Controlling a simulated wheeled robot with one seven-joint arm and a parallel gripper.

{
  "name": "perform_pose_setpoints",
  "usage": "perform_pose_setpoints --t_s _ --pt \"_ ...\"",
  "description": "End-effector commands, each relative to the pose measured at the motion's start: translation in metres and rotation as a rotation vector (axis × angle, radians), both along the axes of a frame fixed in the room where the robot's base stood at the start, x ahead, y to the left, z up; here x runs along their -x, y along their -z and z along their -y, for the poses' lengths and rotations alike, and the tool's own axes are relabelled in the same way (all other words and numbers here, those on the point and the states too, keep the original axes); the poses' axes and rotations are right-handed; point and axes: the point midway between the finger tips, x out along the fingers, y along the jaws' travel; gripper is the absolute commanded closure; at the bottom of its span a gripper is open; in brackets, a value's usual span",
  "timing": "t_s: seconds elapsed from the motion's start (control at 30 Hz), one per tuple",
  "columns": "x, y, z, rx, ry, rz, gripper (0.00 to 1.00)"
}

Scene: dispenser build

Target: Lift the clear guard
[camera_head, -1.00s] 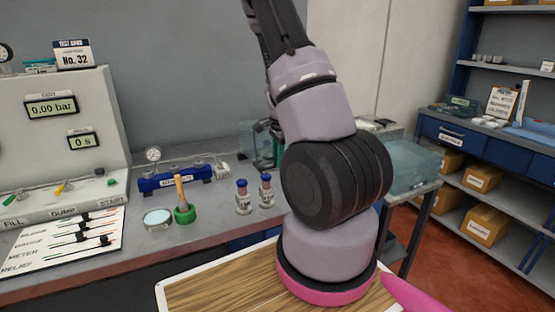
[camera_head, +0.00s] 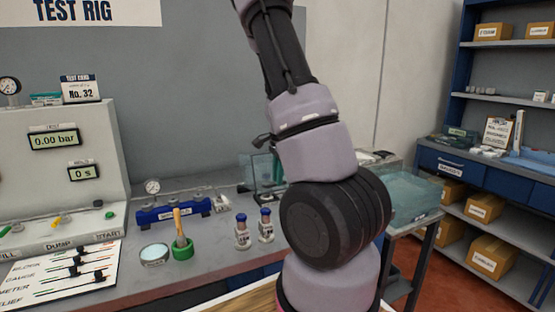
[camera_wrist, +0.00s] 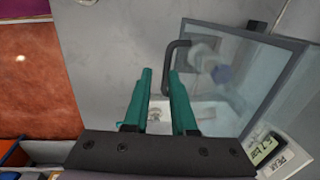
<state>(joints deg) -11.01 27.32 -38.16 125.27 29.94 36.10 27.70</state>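The clear guard (camera_wrist: 262,72) is a see-through panel with a grey frame, at the right of the wrist view. A black bar handle (camera_wrist: 179,43) is at its left side. My gripper (camera_wrist: 160,72) has two teal fingers, spread apart with a gap between them. The handle's long bar lies in line with that gap, near the fingertips; I cannot tell how deep it sits or whether it touches. In the head view, the guard (camera_head: 258,170) stands at the back of the bench, partly hidden by my arm. My fingers are hidden there.
A display reading about 6.7 bar (camera_wrist: 264,150) sits beside the guard. Two small blue-capped bottles (camera_head: 242,232), a green-based tool holder (camera_head: 182,249) and a blue rack (camera_head: 172,210) stand on the bench. A clear bin (camera_head: 412,203) is to the right.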

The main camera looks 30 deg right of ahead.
Motion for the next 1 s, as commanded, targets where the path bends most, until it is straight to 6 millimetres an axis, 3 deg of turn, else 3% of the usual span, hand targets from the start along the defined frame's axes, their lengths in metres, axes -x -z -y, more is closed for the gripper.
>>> perform_pose_setpoints --t_s 0.8,1.0 --pt "-0.001 -0.058 0.0 0.0 -0.002 0.003 0.75" --pt "-0.001 -0.065 0.0 0.001 -0.001 0.002 0.75"
